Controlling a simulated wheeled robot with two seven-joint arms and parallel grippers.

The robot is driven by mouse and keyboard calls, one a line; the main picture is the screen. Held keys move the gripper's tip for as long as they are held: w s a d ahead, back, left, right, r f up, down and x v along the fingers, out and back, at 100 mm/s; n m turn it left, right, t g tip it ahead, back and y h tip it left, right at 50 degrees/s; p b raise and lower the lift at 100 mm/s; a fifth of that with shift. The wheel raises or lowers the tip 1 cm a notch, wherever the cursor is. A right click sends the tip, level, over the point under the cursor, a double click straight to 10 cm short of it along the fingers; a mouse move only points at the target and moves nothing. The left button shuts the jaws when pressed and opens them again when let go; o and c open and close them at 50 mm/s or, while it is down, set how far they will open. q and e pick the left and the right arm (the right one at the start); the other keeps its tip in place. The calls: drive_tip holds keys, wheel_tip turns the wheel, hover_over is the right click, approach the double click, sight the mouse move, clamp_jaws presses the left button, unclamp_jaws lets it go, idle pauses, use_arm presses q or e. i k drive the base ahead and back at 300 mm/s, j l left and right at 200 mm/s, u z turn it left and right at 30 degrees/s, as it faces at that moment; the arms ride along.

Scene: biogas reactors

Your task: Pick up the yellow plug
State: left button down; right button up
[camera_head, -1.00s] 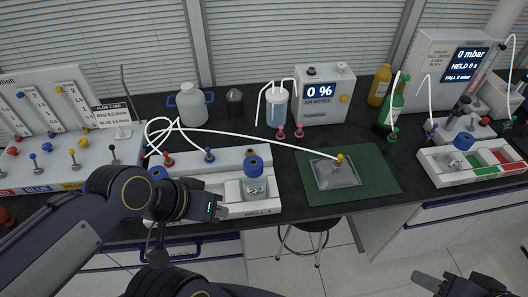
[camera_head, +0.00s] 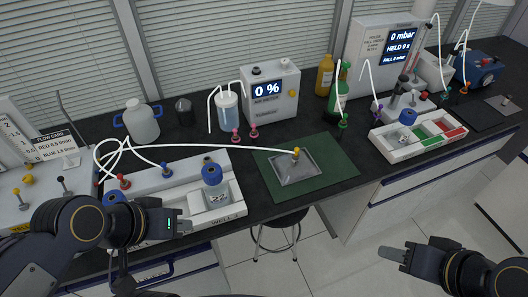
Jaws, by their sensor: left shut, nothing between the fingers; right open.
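Several small yellow pieces show, and I cannot tell for sure which is the yellow plug. One yellow fitting (camera_head: 296,153) stands on the silvery bag (camera_head: 297,173) on the green mat, at the end of a white tube. A yellow knob-like piece (camera_head: 27,180) is at the flow panel on the far left, and another yellow piece (camera_head: 292,94) is on the front of the air meter. My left gripper (camera_head: 183,226) is shut and empty, at the front of the white well tray. My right gripper (camera_head: 388,253) is open and empty, over the floor in front of the bench.
The white well tray (camera_head: 150,203) holds blue-capped jars (camera_head: 216,192). The air meter (camera_head: 270,92) and a clear tubed vessel (camera_head: 228,112) stand behind the green mat (camera_head: 335,175). A sectioned tray (camera_head: 420,135) is at right. A stool (camera_head: 281,220) stands below the bench edge.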

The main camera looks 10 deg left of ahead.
sight(296, 150)
drive_tip(key=i+l, duration=0.15)
drive_tip(key=l, duration=0.15)
drive_tip(key=i+l+u, duration=0.15)
drive_tip(key=i+l, duration=0.2)
drive_tip(key=l, duration=0.25)
drive_tip(key=i+l+u, duration=0.1)
drive_tip(key=l, duration=0.25)
drive_tip(key=u, duration=1.8)
